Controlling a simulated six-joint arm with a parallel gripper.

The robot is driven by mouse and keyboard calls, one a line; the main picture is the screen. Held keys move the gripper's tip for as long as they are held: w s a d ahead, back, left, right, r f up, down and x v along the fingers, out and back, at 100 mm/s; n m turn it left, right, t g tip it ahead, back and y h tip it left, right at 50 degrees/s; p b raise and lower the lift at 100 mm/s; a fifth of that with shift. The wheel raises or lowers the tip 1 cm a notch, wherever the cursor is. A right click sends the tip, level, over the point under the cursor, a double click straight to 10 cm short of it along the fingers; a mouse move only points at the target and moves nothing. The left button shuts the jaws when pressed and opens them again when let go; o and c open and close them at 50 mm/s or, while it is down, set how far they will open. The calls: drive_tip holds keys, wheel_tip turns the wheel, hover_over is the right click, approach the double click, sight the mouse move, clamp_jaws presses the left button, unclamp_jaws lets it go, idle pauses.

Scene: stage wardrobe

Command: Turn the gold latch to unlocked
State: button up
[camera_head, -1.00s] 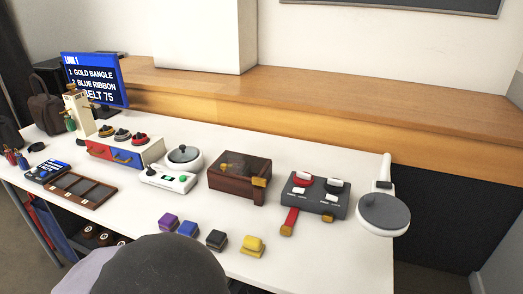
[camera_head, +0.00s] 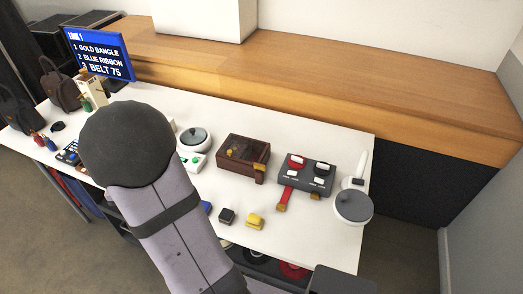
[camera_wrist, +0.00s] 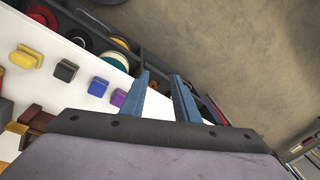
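The gold latch (camera_head: 261,168) is on the right front corner of a dark brown box (camera_head: 232,172) with a clear-looking top. A small gold piece (camera_wrist: 17,128) beside brown wood at the left edge of the wrist view looks like the same latch. I cannot tell which way it is turned. My gripper (camera_wrist: 160,97) shows two blue fingers spread apart with nothing between them. It is away from the latch, over the table's front edge near the purple block (camera_wrist: 118,97). In the head view my arm covers part of the table and the gripper is not clearly seen.
Black (camera_head: 227,216) and yellow (camera_head: 255,221) blocks sit in front of the box. A grey switch panel (camera_head: 318,178) with a red strap (camera_head: 285,198) stands right of it. A round grey-topped device (camera_head: 352,206) is at the right end. A shelf with reels lies below the table.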

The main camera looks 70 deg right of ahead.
drive_tip(key=s+d+m, duration=0.1)
drive_tip(key=d+m, duration=0.5)
drive_tip(key=d, duration=0.5)
drive_tip(key=m+t, duration=0.3)
drive_tip(key=m, duration=1.5)
approach(262, 165)
drive_tip(key=w, duration=0.2)
drive_tip(key=shift+g, duration=0.3)
drive_tip(key=shift+s+p+x, duration=0.15)
drive_tip(key=shift+p+x, duration=0.35)
drive_tip(key=shift+x, duration=1.5)
drive_tip(key=shift+s+p+x, duration=0.15)
drive_tip(key=shift+p+x, duration=0.35)
drive_tip(key=shift+x, duration=1.5)
drive_tip(key=shift+f, duration=0.1)
clamp_jaws()
